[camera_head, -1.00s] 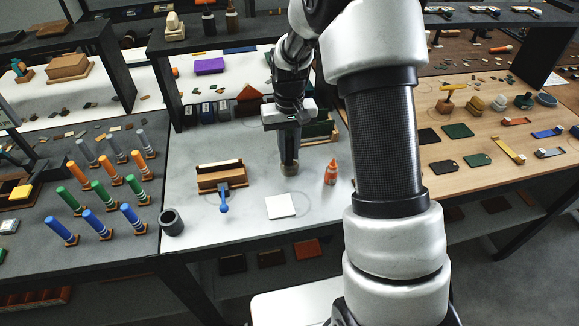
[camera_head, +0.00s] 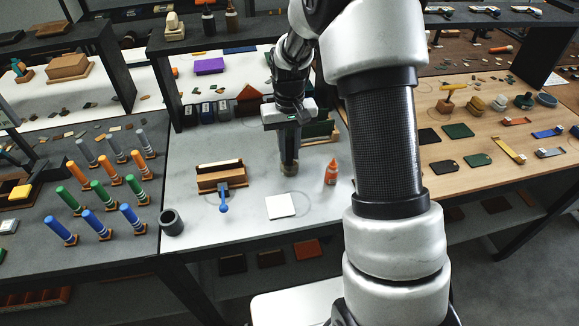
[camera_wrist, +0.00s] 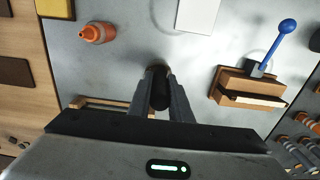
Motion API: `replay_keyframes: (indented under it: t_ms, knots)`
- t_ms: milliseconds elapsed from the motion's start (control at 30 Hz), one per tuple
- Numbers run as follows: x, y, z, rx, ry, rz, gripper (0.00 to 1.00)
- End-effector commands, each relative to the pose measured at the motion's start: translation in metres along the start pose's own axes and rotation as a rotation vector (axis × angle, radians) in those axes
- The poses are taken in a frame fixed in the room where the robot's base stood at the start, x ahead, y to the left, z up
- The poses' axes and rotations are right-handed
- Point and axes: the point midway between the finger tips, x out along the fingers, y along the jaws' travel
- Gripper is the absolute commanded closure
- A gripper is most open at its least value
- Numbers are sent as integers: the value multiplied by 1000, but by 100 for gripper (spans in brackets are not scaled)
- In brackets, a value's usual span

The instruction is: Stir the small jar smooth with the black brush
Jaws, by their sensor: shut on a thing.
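My gripper (camera_head: 289,158) points down over the grey table in the middle of the head view. Its fingers are closed on the black brush (camera_wrist: 158,100), whose dark round end shows between them in the wrist view. The small jar (camera_head: 290,171) stands on the table directly below the fingertips; only its lower part shows clearly. The brush's tip is hidden, and I cannot tell how deep it sits in the jar or how smooth the contents are.
A wooden block holder with a blue-handled tool (camera_head: 223,196) stands left of the jar. An orange bottle (camera_head: 331,172) is close on the right. A white square (camera_head: 280,206) lies in front, and a dark grey cup (camera_head: 171,222) stands at the front left edge.

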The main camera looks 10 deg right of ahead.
Motion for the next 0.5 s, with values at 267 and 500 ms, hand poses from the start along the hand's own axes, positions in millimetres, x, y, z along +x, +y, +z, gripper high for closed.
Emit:
replay_keyframes:
  t_ms: [267, 500]
  knots:
    - [0, 6, -1, 1, 0, 0, 100]
    - [0, 5, -10, -2, 0, 0, 100]
